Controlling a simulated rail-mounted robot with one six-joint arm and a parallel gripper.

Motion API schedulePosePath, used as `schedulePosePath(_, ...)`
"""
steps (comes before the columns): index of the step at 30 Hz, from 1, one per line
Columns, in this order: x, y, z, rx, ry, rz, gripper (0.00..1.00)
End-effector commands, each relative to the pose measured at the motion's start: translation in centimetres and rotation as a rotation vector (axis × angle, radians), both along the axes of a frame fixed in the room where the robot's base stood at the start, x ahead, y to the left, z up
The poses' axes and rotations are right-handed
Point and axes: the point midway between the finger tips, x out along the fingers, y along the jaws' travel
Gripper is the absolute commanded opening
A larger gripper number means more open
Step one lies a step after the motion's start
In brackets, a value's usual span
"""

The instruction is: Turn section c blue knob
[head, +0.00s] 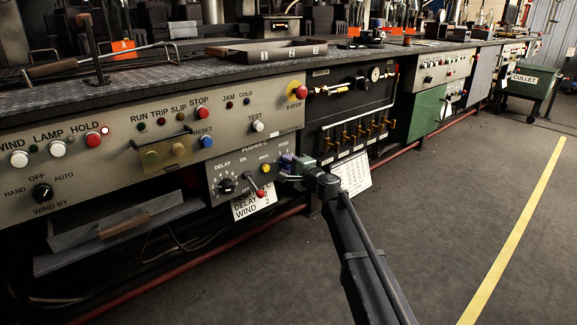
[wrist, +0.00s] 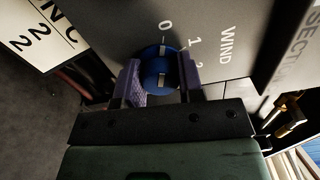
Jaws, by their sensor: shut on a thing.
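The blue knob (wrist: 159,72) sits on a grey panel in the wrist view, beside the label WIND and the marks 0, 1 and 2. Its white line points roughly toward the 0. My gripper (wrist: 159,66) has its two purple fingers on either side of the knob, shut on it. In the head view my gripper (head: 289,165) reaches the right end of the small panel marked PUSHER C (head: 243,172). There the fingers hide most or all of the knob.
A black dial (head: 226,185) marked DELAY and a red-tipped lever (head: 258,190) are left of my gripper. A paper card (head: 254,203) hangs below, and a white sheet (head: 352,174) is to the right. The grey floor (head: 440,185) at the right is clear.

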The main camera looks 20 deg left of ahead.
Motion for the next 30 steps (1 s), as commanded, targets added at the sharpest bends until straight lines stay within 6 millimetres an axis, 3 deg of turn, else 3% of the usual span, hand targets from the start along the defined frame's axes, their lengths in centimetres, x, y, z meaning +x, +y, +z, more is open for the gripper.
schedulePosePath(6, 0.0, 0.0, 0.0, -0.001, -0.001, -0.001, 0.11)
schedulePosePath(7, 0.0, 0.0, 0.0, -0.001, -0.001, -0.001, 0.36)
schedulePosePath(12, 0.0, 0.0, 0.0, 0.000, 0.000, 0.000, 0.60)
schedulePosePath(23, -0.4, -0.7, 0.0, 0.000, 0.001, -0.001, 0.60)
schedulePosePath(30, -3.0, -5.2, 0.0, 0.000, 0.001, -0.002, 0.60)
